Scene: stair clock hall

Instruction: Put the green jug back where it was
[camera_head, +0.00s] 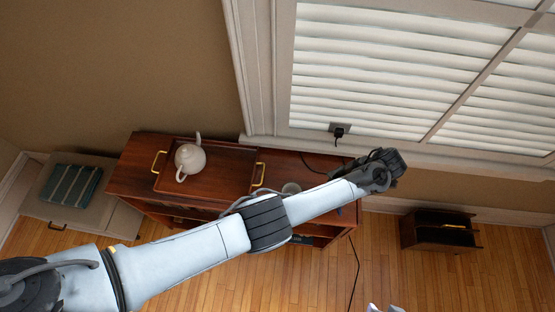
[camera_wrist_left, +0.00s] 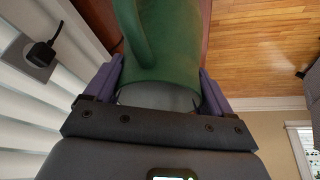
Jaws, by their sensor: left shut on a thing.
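The jug is hidden by my arm and hand in the head view.
A pale teapot (camera_head: 189,158) stands on a brass-handled tray (camera_head: 222,184) on the cabinet. A greyish round item (camera_head: 291,188) is partly behind my arm. A black plug (camera_head: 339,131) with a trailing cord is by the window.

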